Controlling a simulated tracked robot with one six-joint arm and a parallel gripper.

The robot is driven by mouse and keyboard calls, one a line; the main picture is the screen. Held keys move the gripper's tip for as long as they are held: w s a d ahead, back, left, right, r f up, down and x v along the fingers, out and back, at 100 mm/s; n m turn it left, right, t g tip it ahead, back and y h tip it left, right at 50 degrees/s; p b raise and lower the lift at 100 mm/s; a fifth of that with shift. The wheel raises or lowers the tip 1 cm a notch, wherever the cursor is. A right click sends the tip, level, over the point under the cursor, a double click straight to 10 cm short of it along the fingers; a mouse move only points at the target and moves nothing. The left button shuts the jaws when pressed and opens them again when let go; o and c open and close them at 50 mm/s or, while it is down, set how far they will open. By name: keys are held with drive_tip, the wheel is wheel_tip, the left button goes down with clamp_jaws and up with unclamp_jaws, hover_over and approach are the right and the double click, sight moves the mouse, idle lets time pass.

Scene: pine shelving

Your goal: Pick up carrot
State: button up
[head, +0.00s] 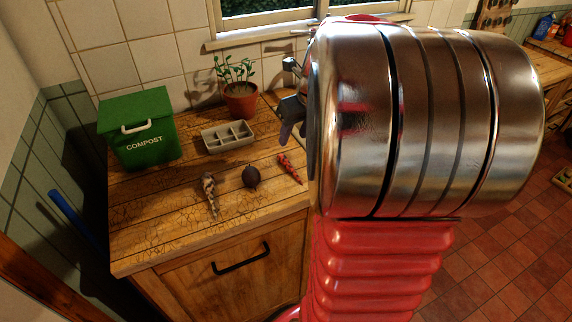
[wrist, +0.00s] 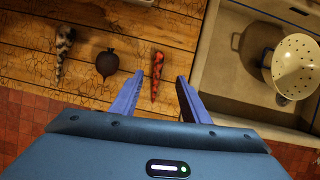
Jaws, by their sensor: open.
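The carrot, a slim reddish-orange root with dark specks, lies on the wooden counter in the head view (head: 289,168). In the wrist view the carrot (wrist: 156,77) lies between the two blue fingers of my gripper (wrist: 160,76), a little nearer the left one. My gripper is open and empty; its height above the carrot is hard to tell. In the head view part of my gripper (head: 289,120) shows beyond the carrot, and my arm hides much of the right side.
A dark round beet-like vegetable (head: 251,176) and a pale mottled root (head: 209,192) lie left of the carrot. A grey sectioned tray (head: 228,137), potted plant (head: 240,100) and green compost bin (head: 138,128) stand behind. A sink (wrist: 235,85) holding a colander (wrist: 293,68) is right.

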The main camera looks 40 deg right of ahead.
hover_over(284, 158)
drive_tip(key=s, duration=0.2)
drive_tip(key=f, duration=0.6)
drive_tip(key=shift+s+a+f, duration=0.15)
drive_tip(key=shift+s+f, duration=0.05)
drive_tip(key=shift+f, duration=0.15)
drive_tip(key=shift+x, duration=2.6)
drive_tip(key=shift+s+a, duration=0.1)
drive_tip(key=shift+c, duration=0.3)
clamp_jaws()
